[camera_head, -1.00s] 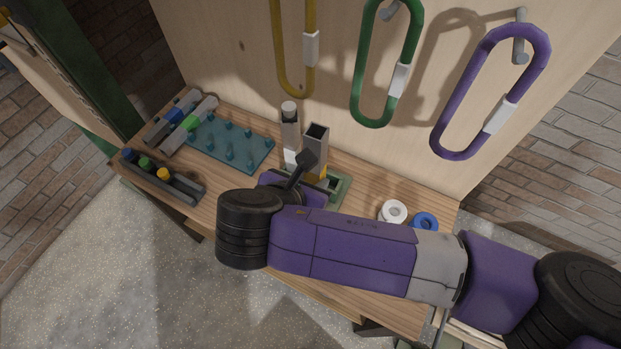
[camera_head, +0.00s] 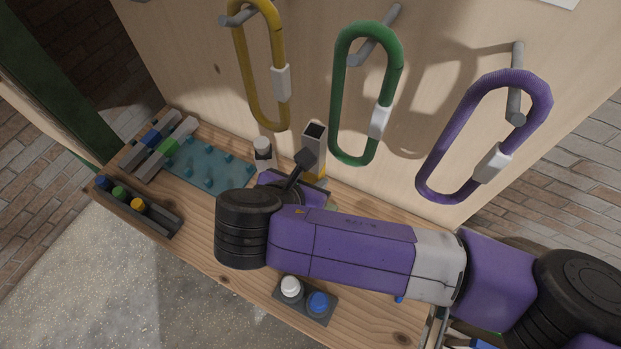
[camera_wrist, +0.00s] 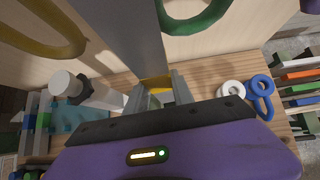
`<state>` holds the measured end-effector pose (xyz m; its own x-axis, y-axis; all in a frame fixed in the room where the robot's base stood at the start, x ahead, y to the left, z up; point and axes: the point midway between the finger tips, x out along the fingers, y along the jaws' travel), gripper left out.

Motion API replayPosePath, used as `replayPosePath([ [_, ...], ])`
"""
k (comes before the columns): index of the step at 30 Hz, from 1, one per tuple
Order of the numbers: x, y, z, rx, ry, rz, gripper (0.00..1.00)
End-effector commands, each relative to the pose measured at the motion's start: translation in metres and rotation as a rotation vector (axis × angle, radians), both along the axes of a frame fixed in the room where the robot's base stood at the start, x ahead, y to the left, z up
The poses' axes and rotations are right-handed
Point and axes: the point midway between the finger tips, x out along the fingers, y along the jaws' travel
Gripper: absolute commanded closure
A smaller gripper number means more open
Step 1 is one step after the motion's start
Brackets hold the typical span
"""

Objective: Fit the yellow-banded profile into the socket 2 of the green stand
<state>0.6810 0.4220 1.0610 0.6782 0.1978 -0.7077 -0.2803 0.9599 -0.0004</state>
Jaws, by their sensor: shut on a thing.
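The yellow-banded profile (camera_head: 313,146) is a grey square tube with an open top, standing about upright near the back panel. Its yellow band (camera_wrist: 156,84) shows low between my fingers in the wrist view. My gripper (camera_wrist: 160,96) is shut on the profile near that band. In the head view my gripper (camera_head: 306,160) is partly covered by my own arm.
A teal pegboard (camera_head: 212,165), grey profiles (camera_head: 165,145) and a tray of coloured pieces (camera_head: 140,206) lie left. Yellow, green (camera_head: 367,95) and purple loops hang behind. A grey holder (camera_head: 305,302) with white and blue caps sits in front.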

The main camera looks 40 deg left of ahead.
Motion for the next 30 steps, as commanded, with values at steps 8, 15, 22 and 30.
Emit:
replayPosePath([
  [8, 0.0, 0.0, -0.008, 0.001, -0.001, -0.001, 1.0],
  [15, 0.0, 0.0, -0.028, 0.001, -0.001, -0.001, 1.0],
  [22, 0.0, 0.0, -0.048, 0.0, -0.001, -0.001, 1.0],
  [30, 0.0, 0.0, -0.056, 0.001, -0.001, -0.001, 1.0],
])
